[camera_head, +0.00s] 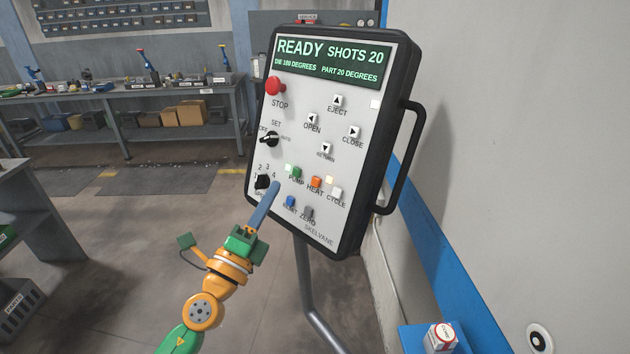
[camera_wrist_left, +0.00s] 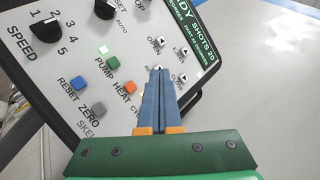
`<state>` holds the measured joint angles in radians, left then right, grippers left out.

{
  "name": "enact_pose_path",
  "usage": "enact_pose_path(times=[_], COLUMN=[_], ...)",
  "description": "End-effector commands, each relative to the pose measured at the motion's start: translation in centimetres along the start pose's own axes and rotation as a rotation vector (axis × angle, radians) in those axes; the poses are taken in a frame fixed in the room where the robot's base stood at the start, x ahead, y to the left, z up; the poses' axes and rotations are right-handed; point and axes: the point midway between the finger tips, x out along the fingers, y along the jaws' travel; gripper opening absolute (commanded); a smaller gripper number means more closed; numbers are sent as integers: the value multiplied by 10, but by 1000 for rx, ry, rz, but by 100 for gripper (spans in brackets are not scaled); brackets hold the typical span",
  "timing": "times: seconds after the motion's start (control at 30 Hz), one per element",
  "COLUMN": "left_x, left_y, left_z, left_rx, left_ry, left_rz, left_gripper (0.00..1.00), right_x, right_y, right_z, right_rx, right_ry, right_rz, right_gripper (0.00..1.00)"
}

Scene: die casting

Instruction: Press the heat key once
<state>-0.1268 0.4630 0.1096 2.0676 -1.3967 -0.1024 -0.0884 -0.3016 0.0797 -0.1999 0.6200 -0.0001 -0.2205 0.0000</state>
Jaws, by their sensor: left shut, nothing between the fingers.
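The control panel (camera_head: 290,130) is a white-faced pendant with a black frame. Its orange heat key (camera_head: 316,182) sits in the lower part, between the green pump key (camera_head: 297,172) and the white cycle key (camera_head: 336,193). The heat key also shows in the left wrist view (camera_wrist_left: 129,87), to the left of the fingers. My left gripper (camera_head: 276,184) is shut and empty, its blue fingers pointing at the panel. In the head view the tips lie left of the heat key, below the pump key. Contact with the panel cannot be told. My right gripper is out of view.
The display (camera_head: 331,62) reads READY, SHOTS 20. A blue reset key (camera_head: 290,201) and grey zero key (camera_head: 307,212) lie below, knobs (camera_head: 268,139) to the left, and a red stop button (camera_head: 274,86) above. A pale lamp (camera_head: 330,180) is beside the heat key. A handle (camera_head: 408,155) juts out right.

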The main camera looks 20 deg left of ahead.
Motion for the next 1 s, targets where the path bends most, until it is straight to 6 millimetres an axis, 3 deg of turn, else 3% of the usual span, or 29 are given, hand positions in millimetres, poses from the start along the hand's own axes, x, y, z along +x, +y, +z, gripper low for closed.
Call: enact_pose_path(times=[0.6, 1.0], left_x=[53, 60], left_y=[42, 44], left_z=[-40, -44], left_rx=[-1, -1], left_ry=[-2, 0], left_rz=[0, 1], left_gripper=[0, 0], right_x=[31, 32], right_y=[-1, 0], right_z=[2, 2], right_rx=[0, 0], right_ry=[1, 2], right_rz=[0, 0], right_gripper=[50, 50])
